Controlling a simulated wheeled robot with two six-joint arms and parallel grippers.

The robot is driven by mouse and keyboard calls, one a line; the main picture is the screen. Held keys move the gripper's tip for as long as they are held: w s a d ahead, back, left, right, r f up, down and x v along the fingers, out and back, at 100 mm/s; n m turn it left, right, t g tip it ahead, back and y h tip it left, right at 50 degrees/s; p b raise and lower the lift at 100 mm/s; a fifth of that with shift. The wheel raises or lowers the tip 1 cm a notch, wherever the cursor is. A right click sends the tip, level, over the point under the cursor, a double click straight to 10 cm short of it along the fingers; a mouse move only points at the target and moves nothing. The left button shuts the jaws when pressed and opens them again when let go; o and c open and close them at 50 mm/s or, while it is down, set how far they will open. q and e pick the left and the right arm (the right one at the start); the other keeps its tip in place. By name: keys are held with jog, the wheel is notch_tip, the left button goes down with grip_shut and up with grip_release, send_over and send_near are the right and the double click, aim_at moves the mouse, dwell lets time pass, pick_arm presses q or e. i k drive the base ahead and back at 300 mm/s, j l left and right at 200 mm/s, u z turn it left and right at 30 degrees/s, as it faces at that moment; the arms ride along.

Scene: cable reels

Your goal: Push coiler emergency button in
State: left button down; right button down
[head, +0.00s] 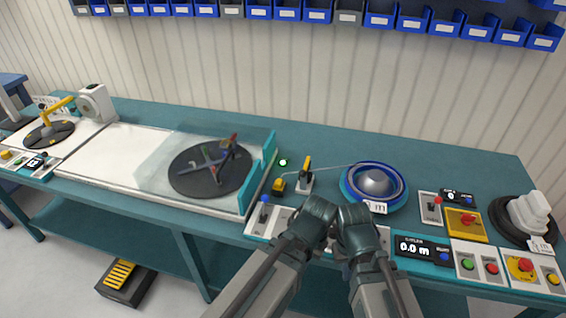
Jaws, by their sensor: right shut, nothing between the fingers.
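A red mushroom button on a yellow base (525,266) sits on a white control panel at the front right of the bench; it looks like an emergency button, but I cannot tell whether it is pushed in. A black display (415,248) reading 0.0 m stands left of that panel. My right gripper (352,212) is shut and empty, in front of the blue reel and well left of the red button. My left gripper (320,208) is close beside it; its fingertips are not clear. Both hide part of the panel behind them.
A blue reel (348,195) with a silver dome lies just beyond my grippers. A yellow box with a red knob (466,220) and a white spool (528,212) stand at the right. A clear-covered turntable (190,178) is at the left. A lever (305,175) stands upright mid-bench.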

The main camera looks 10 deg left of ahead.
aim_at(527, 264)
jog(key=z, duration=0.4)
jog(key=l+z, duration=0.15)
jog(key=z, duration=0.2)
jog(key=i+z, duration=0.1)
jog(key=z, duration=0.3)
jog(key=l+z, duration=0.1)
jog(key=z, duration=0.3)
